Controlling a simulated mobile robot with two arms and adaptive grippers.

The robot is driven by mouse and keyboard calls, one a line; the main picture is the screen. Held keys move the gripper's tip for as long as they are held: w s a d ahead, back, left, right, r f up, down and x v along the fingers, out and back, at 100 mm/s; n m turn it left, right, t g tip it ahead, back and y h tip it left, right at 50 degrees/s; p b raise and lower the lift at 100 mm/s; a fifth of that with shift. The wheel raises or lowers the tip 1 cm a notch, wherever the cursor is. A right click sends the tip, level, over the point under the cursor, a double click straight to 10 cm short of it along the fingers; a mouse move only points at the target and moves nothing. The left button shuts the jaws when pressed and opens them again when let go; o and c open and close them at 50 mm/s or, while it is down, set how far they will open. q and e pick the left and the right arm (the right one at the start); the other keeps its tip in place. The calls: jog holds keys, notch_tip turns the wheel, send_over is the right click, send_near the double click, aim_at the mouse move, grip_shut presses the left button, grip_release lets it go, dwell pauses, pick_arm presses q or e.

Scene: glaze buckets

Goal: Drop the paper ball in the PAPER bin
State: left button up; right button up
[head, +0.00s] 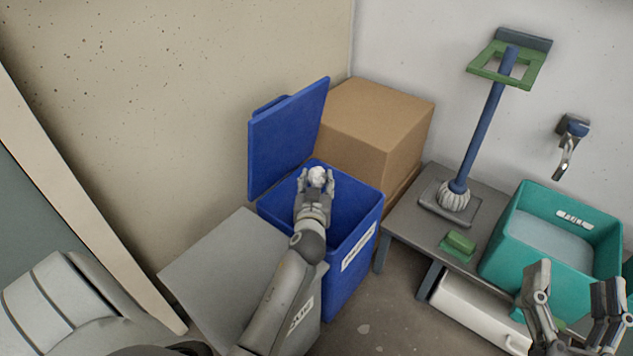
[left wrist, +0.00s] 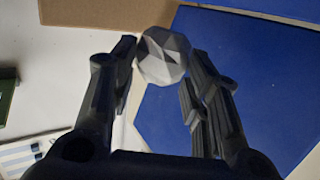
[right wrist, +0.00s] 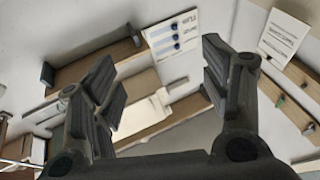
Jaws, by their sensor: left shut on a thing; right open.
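The paper ball (head: 317,176) is small, white and crumpled. My left gripper (head: 317,180) is shut on it and holds it over the open blue bin (head: 368,222). In the left wrist view the ball (left wrist: 163,57) sits between the fingertips, with blue surfaces behind it. The blue bin's hinged lid (head: 288,135) stands up at its left. A white label (head: 358,247) is on the bin's front, too small to read surely. My right gripper (head: 573,280) is open and empty in front of the teal tub, at the lower right.
A grey bin with a flat closed lid (head: 215,265) stands left of the blue bin. A cardboard box (head: 385,115) is behind.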

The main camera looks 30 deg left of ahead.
pick_arm(q)
jog(key=shift+f, duration=0.35)
pick_arm(e)
jog(key=shift+s+r+t+y, duration=0.25)
jog(key=shift+r+t, duration=0.15)
jog(key=shift+r, duration=0.25)
jog(key=shift+s+r+t+y, duration=0.15)
jog(key=shift+s+r+t, duration=0.2)
jog(key=shift+r, duration=0.3)
jog(key=shift+w, duration=0.1)
pick_arm(q)
jog(key=o, duration=0.8)
jog(key=shift+c, duration=0.2)
jog(key=shift+r, duration=0.1)
notch_tip(320, 180, up, 10)
